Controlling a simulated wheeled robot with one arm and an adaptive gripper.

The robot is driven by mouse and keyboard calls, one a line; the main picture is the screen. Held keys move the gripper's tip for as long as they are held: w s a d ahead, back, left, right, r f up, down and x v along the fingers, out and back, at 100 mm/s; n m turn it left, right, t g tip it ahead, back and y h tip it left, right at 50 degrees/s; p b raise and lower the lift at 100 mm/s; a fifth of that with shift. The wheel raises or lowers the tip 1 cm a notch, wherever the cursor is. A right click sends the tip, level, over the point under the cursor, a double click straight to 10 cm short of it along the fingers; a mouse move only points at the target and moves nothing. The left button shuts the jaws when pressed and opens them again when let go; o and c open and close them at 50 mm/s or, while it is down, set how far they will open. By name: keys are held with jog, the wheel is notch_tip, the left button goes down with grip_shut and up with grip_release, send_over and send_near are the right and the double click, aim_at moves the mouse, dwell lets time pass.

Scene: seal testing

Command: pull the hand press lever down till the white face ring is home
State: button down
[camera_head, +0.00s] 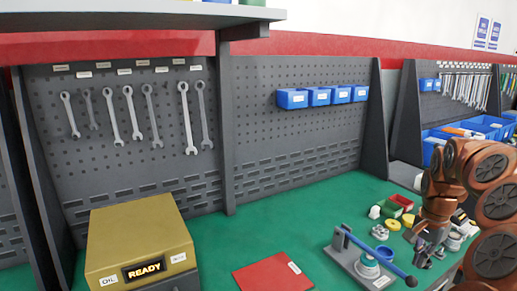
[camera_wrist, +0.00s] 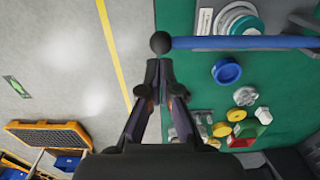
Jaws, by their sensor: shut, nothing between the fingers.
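The hand press (camera_head: 345,256) stands on the green bench at the lower right of the head view. Its blue lever (camera_head: 385,262) slopes down to the right and ends in a dark knob (camera_head: 411,282). In the wrist view the lever (camera_wrist: 245,42) crosses the top, with the knob (camera_wrist: 160,43) just beyond my fingertips. A white ring (camera_head: 369,266) sits on the press under the lever; the lever partly covers it, and how deep it sits cannot be told. My gripper (camera_wrist: 158,82) is shut and empty; in the head view (camera_head: 423,261) it is beside the knob. Contact cannot be told.
A blue ring (camera_wrist: 227,71), yellow parts (camera_wrist: 222,129) and a red bin (camera_wrist: 240,141) lie on the bench near the press. A yellow READY box (camera_head: 140,245) and red mat (camera_head: 273,274) are at left. Open floor (camera_wrist: 60,60) lies beyond the bench edge.

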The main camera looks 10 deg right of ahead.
notch_tip(320, 180, up, 4)
jog(key=shift+r+p, duration=0.25)
jog(key=shift+p, duration=0.05)
dwell(0.3)
jog(key=s+a+r+n+p, duration=0.15)
jog(key=a+n, duration=0.25)
jog(key=a, duration=0.8)
jog(key=s+a+r+n, duration=0.15)
jog(key=a+n, duration=0.35)
jog(key=a, duration=0.6)
jog(key=s+a+f+n+g, duration=0.1)
jog(key=s+a+f+n, duration=0.2)
jog(key=s+a, duration=0.3)
jog(key=s+a+f+n+p, duration=0.1)
jog(key=s+a, duration=0.5)
jog(key=s, duration=0.6)
jog(key=shift+s+f+n+g, duration=0.3)
jog(key=shift+f+n+g, duration=0.1)
jog(key=shift+f+n, duration=0.55)
